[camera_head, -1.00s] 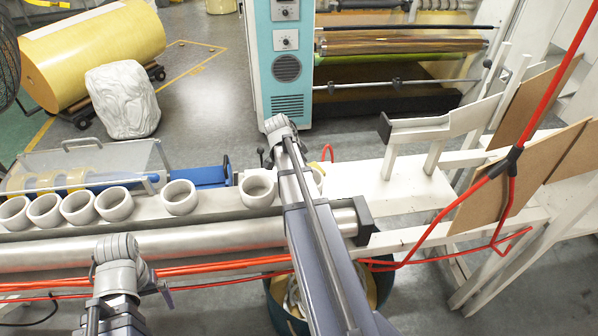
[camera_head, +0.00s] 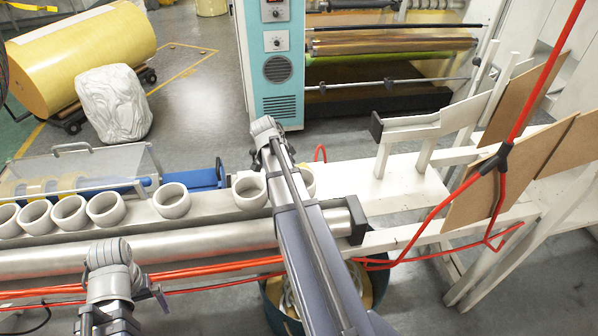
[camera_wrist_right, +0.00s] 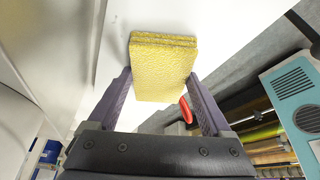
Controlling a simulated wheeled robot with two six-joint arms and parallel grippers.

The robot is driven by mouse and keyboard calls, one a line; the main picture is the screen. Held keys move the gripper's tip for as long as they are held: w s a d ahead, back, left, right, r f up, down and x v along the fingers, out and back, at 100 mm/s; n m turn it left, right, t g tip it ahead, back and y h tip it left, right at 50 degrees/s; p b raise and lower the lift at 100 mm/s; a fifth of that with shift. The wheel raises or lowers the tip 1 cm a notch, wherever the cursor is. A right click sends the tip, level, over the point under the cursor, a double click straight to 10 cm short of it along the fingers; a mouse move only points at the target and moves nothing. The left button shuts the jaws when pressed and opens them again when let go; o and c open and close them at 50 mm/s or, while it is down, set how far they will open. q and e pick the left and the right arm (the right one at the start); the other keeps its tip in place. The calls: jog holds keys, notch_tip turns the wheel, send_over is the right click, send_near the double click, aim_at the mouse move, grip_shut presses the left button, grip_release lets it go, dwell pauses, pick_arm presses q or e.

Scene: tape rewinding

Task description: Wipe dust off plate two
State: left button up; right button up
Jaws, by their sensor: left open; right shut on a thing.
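A yellow textured sponge (camera_wrist_right: 162,62) sits between the fingers of my right gripper (camera_wrist_right: 160,80) in the right wrist view, and the gripper is shut on it. A flat white surface (camera_wrist_right: 112,45) lies behind the sponge; I cannot tell whether they touch. In the head view a white flat plate (camera_head: 395,190) forms the right part of the machine bench; no label shows which plate is plate two. My right arm crosses the bench and its gripper is hidden there. My left gripper (camera_head: 156,292) shows only partly at the lower left, open and apart from the bench.
Several pale rings (camera_head: 172,201) stand along the bench, behind a long metal roller (camera_head: 210,246). A red cable (camera_head: 425,225) hangs at the right, near brown boards (camera_head: 500,185). A teal cabinet (camera_head: 263,75) stands behind. Open grey floor lies beyond the bench.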

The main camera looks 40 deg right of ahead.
jog(key=shift+w+a, duration=0.6)
jog(key=shift+a, duration=0.35)
jog(key=shift+w+a, duration=0.55)
jog(key=shift+a, duration=0.35)
jog(key=shift+w+a+r, duration=0.1)
jog(key=shift+w+a, duration=0.35)
jog(key=shift+a, duration=0.2)
jog(key=shift+w+a, duration=0.4)
jog(key=shift+a, duration=0.2)
jog(key=shift+w+a, duration=0.45)
jog(key=shift+a, duration=0.4)
jog(key=shift+w+a, duration=0.45)
jog(key=shift+a, duration=0.35)
jog(key=shift+w+a, duration=0.5)
jog(key=shift+a, duration=0.25)
jog(key=shift+w+a, duration=0.45)
jog(key=shift+a, duration=0.3)
notch_tip(320, 180, up, 6)
jog(key=p, duration=0.6)
